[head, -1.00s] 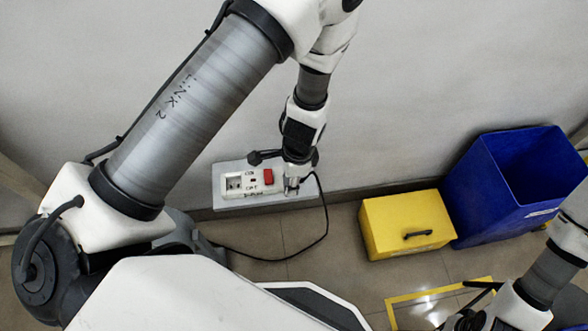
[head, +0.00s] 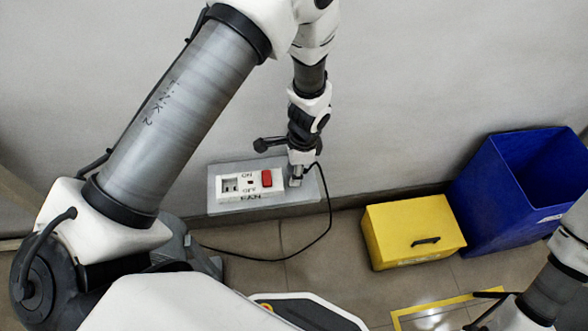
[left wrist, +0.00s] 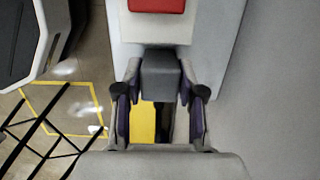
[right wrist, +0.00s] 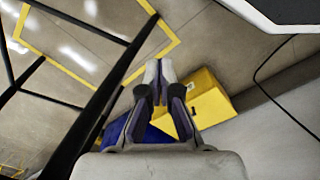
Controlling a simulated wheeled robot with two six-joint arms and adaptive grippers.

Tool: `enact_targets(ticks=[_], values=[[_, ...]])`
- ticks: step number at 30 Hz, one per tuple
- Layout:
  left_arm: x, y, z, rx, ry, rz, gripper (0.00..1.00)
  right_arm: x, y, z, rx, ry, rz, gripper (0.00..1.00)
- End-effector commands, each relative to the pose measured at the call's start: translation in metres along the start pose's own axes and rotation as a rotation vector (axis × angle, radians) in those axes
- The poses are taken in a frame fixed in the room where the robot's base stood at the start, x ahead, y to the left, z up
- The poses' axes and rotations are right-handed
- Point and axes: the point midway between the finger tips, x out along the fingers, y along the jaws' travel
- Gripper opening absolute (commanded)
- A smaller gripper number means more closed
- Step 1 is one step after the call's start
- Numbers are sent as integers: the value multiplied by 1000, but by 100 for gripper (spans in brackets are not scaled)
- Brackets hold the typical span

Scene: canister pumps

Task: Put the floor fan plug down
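The floor fan plug (left wrist: 160,80) is a dark grey block. My left gripper (left wrist: 160,92) is shut on it, with a finger on each side. In the head view the left gripper (head: 296,170) points down, with the plug (head: 296,182) at its tips, over the right part of a grey plate (head: 211,196) beside the white socket unit. I cannot tell whether the plug touches the plate. A black cord (head: 330,212) curves from the plug down to the floor. My right gripper (right wrist: 159,75) is empty, its fingertips together; in the head view it is cut off at the lower right.
The white socket unit (head: 236,195) has a red switch (head: 267,178). Right of the plate stand a yellow box (head: 400,228) with a black handle and a blue bin (head: 490,185). A yellow line (head: 425,305) marks the floor. The wall is close behind the plate.

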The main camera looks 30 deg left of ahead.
Motion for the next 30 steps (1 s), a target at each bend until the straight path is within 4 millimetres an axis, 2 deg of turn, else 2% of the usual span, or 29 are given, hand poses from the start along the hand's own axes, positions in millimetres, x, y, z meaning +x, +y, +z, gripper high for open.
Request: enact_targets(ticks=[12, 16, 24, 27, 30], values=[[-5, 0, 0, 0, 2, -1, 62, -2, 0, 0, 0, 0, 0, 0], [-29, -1, 1, -1, 1, -2, 62, -15, 0, 0, 0, 0, 0, 0], [-98, -1, 1, 1, 2, -4, 62, -46, 0, 0, 0, 0, 0, 0], [-115, -1, 1, -1, 1, -2, 62, -51, 0, 0, 0, 0, 0, 0], [-123, 0, 0, 1, 0, -1, 62, -52, 0, 0, 0, 0, 0, 0]])
